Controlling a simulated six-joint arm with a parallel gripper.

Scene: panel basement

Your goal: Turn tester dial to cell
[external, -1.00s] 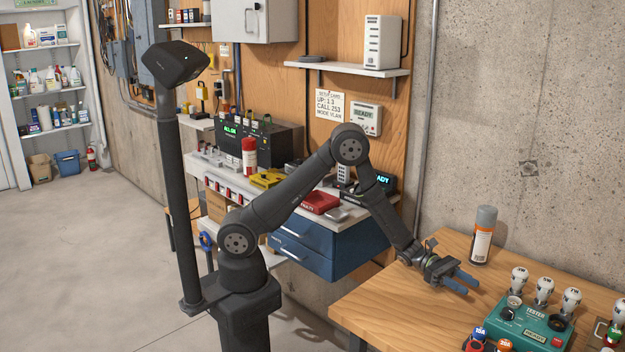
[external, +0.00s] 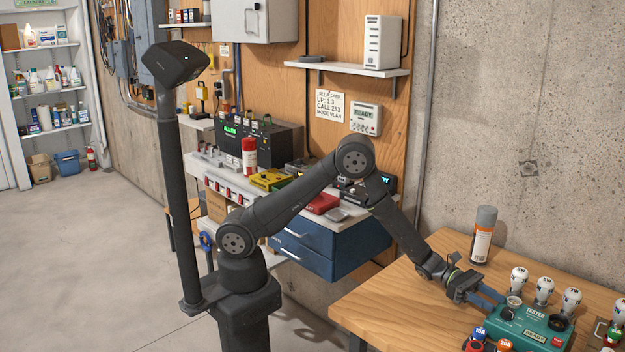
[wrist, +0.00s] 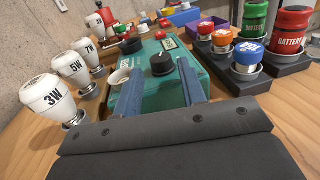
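The teal tester (external: 532,322) sits on the wooden table at the lower right. Its black dial (external: 507,312) is on the top, at the end nearest my gripper. In the wrist view the black dial (wrist: 162,64) shows between my fingertips and just beyond them. My gripper (external: 494,298) is open, with its blue fingers reaching over the near end of the tester. In the wrist view the open gripper (wrist: 160,72) holds nothing, and I cannot tell whether a finger touches the dial. The dial's pointer and position marks are too small to read.
White bulbs, including the 3W bulb (wrist: 50,97), stand close on the left in the wrist view. Capped fuses (wrist: 248,54) and batteries (wrist: 292,30) stand on the right. A spray can (external: 484,234) stands behind my gripper. The table's front left is clear.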

